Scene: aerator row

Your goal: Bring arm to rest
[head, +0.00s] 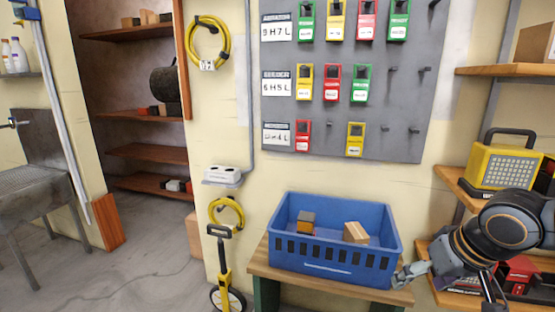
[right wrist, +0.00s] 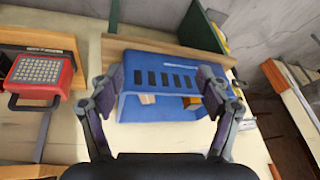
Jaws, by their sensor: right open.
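My right arm comes in from the right in the head view. My right gripper (head: 408,274) is beside the right end of the blue crate (head: 330,268), in front of the bench end. In the right wrist view my right gripper (right wrist: 160,88) is open, its two fingers apart with nothing held between them. The blue crate (right wrist: 165,57) shows beyond and between the fingers there; I cannot tell whether they touch it. My left gripper is in neither view.
The crate stands on a wooden bench (head: 258,262) and holds a cardboard box (head: 355,233) and a dark-and-orange block (head: 306,222). A yellow lamp (head: 500,165) stands on the right shelves. A grey tag board (head: 345,120) hangs behind. Floor at left is clear.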

